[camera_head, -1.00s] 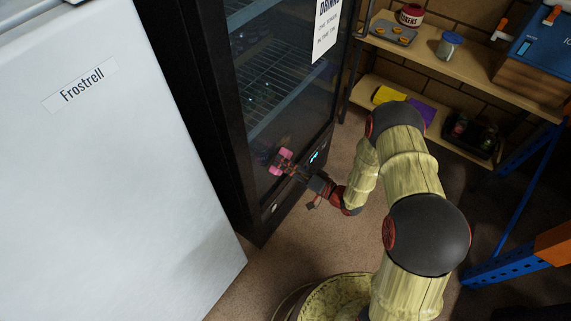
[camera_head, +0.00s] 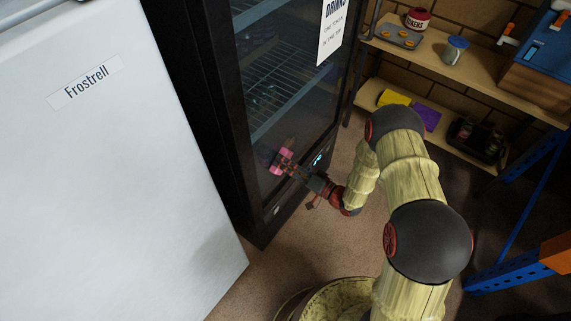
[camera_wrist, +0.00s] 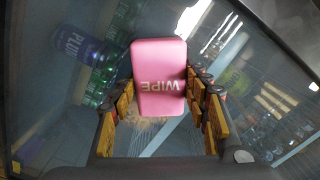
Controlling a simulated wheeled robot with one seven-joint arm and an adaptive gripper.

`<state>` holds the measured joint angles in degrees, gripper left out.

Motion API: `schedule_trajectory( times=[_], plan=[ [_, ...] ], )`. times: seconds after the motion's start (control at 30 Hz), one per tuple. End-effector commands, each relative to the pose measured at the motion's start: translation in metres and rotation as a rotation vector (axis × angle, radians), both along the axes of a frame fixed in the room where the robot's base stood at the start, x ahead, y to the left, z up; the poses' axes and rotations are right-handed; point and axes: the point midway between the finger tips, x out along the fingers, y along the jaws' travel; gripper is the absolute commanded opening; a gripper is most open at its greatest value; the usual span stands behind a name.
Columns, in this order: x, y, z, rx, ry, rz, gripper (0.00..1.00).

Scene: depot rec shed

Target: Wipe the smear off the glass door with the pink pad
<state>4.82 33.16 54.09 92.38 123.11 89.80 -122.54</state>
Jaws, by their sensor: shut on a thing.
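The pink pad (camera_wrist: 158,72), marked WIPE, is between the fingers of my gripper (camera_wrist: 163,98) in the wrist view. My gripper is shut on it. In the head view the pad (camera_head: 281,160) is at the lower part of the glass door (camera_head: 290,95) of the black fridge, held by my gripper (camera_head: 291,168). The pad is at or very near the glass; I cannot tell whether it touches. In the wrist view a pale tan smear (camera_wrist: 150,126) shows on the glass just below the pad, partly covered by it.
A white Frostrell cabinet (camera_head: 110,190) stands at the left. Bottles (camera_wrist: 92,68) show behind the glass. A paper notice (camera_head: 331,30) hangs high on the door. Shelves (camera_head: 470,65) with a mug and trays stand at the back right. A blue rack post (camera_head: 510,268) is at the right.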

Motion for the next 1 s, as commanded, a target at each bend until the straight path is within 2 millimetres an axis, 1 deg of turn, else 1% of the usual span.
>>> schedule_trajectory(
  times=[0.43,0.73,1.0],
  plan=[
    [0.025,-0.022,-0.001,-0.001,-0.003,-0.002,0.26],
    [0.033,-0.028,0.0,0.0,-0.003,-0.001,0.26],
    [0.051,-0.04,-0.002,-0.001,-0.003,-0.002,0.26]
  ],
)
